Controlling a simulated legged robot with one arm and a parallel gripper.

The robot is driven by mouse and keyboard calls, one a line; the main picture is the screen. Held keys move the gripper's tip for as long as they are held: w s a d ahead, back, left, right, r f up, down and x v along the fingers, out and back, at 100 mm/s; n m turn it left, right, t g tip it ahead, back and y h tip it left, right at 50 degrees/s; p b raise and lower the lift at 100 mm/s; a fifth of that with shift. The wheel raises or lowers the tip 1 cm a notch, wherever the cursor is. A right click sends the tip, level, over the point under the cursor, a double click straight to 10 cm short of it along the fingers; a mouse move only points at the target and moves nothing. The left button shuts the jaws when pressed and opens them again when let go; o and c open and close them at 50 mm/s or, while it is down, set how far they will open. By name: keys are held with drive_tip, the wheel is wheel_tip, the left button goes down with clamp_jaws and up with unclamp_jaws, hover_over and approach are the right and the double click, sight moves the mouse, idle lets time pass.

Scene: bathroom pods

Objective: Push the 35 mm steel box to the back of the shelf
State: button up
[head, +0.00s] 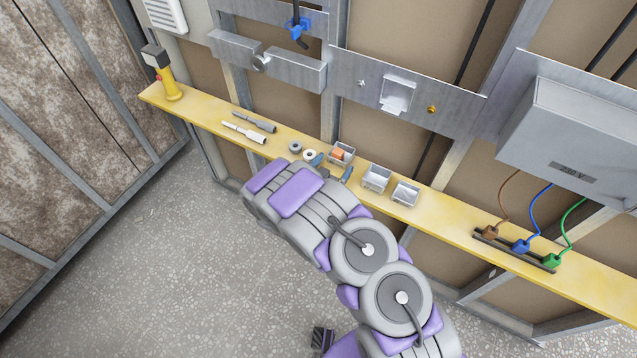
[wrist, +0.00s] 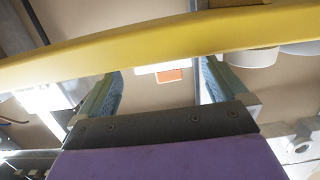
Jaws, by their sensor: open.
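Three small open steel boxes stand on the yellow shelf (head: 215,119) in the head view. I cannot read which one is 35 mm. My gripper (head: 334,164) is open at the shelf's front edge, its blue-tipped fingers in front of the left box. In the wrist view the open gripper (wrist: 158,72) has an orange patch (wrist: 172,76) between its fingers. Contact with the box cannot be told.
Left of my gripper lie a grey roll (head: 294,147), a white roll (head: 309,155) and two rod-like tools (head: 250,127). A yellow device (head: 170,84) stands at the left end. Coloured plugs (head: 520,246) sit at right. Steel plates and a grey box (head: 570,135) hang above.

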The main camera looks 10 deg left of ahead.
drive_tip(key=p+v, duration=0.1)
drive_tip(key=v, duration=0.9)
drive_tip(key=shift+s+p, duration=0.25)
drive_tip(key=shift+p, duration=0.1)
